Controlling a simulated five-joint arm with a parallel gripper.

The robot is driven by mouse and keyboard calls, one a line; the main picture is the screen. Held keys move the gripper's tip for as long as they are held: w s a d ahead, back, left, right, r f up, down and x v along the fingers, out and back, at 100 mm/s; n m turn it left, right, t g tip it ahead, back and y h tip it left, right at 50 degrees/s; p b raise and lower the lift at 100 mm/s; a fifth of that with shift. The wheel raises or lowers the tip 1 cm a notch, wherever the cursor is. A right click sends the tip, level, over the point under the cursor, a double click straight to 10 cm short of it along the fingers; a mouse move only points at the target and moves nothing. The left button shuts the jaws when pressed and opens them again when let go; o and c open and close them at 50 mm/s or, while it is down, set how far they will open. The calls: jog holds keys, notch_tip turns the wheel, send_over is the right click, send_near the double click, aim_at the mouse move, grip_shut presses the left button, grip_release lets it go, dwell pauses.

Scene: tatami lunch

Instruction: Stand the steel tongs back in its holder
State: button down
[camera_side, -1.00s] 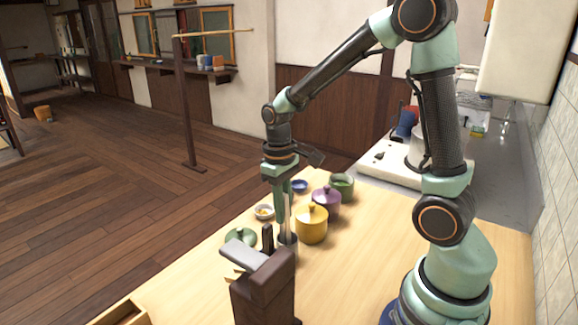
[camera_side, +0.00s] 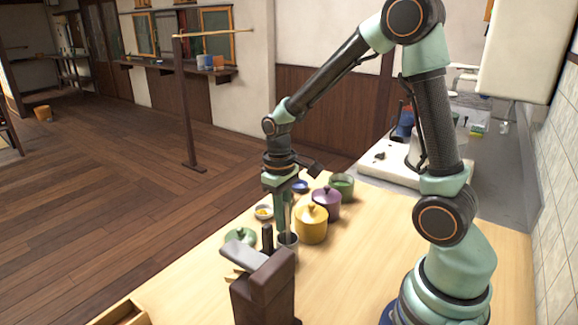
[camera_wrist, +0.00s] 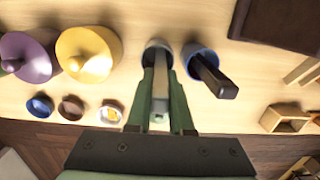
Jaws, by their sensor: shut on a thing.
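The steel tongs (camera_wrist: 160,95) are upright between the two green fingers of my gripper (camera_wrist: 161,74), which is shut on them. In the side view the tongs (camera_side: 287,214) show as a thin pale strip beside my gripper (camera_side: 284,218). The grey cup-shaped holder (camera_side: 290,240) stands on the table directly below; its rim also shows in the wrist view (camera_wrist: 158,42). The tongs' lower end lines up with the holder's mouth and seems to be inside it, but the fingers hide how deep it reaches.
A blue cup (camera_wrist: 190,49) holding a black-handled thing (camera_wrist: 213,78) stands close beside the holder. A yellow lidded pot (camera_side: 311,224), a purple pot (camera_side: 327,203) and a green pot (camera_side: 341,186) stand behind. A dark brown block (camera_side: 264,290) is in front.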

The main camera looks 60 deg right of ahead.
jog(key=shift+f, duration=0.4)
jog(key=c, duration=0.7)
grip_release()
jog(key=o, duration=0.5)
jog(key=shift+o, duration=0.2)
jog(key=shift+r, duration=0.1)
jog(key=shift+r, duration=3.45)
